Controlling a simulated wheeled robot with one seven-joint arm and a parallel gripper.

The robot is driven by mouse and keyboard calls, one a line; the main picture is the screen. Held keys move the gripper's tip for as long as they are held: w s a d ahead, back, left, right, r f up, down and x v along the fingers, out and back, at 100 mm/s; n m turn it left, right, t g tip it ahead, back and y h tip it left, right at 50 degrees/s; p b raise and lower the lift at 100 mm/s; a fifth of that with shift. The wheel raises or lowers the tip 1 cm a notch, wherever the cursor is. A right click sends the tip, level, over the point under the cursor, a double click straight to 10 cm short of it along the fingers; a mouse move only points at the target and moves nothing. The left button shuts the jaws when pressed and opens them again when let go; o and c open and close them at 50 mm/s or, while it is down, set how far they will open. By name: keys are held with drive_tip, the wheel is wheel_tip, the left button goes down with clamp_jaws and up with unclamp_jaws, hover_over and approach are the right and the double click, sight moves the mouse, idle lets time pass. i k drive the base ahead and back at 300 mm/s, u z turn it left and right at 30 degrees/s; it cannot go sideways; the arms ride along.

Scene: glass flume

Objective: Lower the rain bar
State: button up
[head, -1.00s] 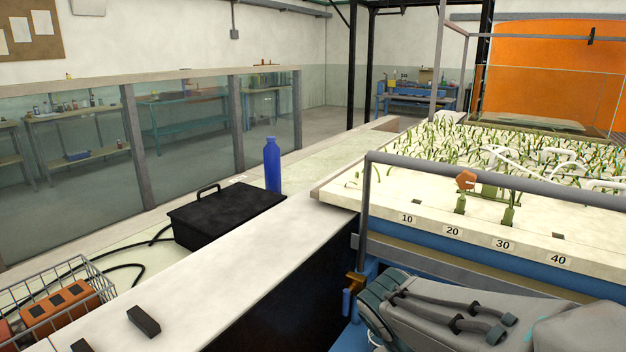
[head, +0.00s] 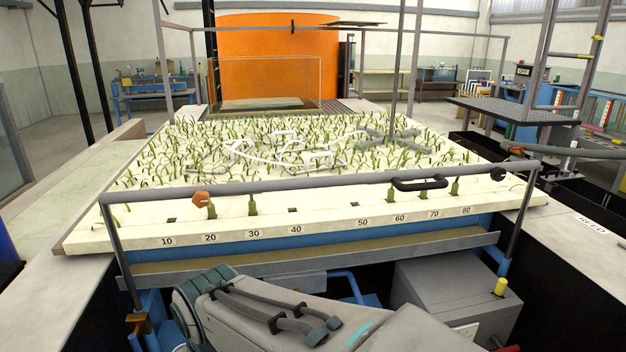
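A long grey bar (head: 330,184), which looks like the rain bar, spans the front of the planted bed (head: 120,238). It stands raised above the bed's front edge on a slanted post at each end. An orange knob (head: 201,198) sits near its left end. A black handle (head: 420,184) is on its right half, and a dark round knob (head: 498,174) is near the right end. My grey arm lies in the foreground below the bar. My gripper is not in view.
Number labels run along the bed's front edge. A grey box (head: 455,300) with a yellow knob (head: 501,287) stands below it at right. Light ledges flank the bed. A ladder (head: 560,75) and dark platform (head: 515,109) are at right, a glass tank (head: 265,82) behind.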

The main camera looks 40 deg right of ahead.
sight(440, 174)
drive_tip(key=k, duration=0.45)
drive_tip(key=z, duration=0.65)
drive_tip(key=i, duration=0.3)
drive_tip(key=z, duration=0.9)
drive_tip(key=k, duration=0.4)
drive_tip(key=z, duration=0.55)
drive_tip(key=i, duration=0.8)
drive_tip(key=u, duration=0.4)
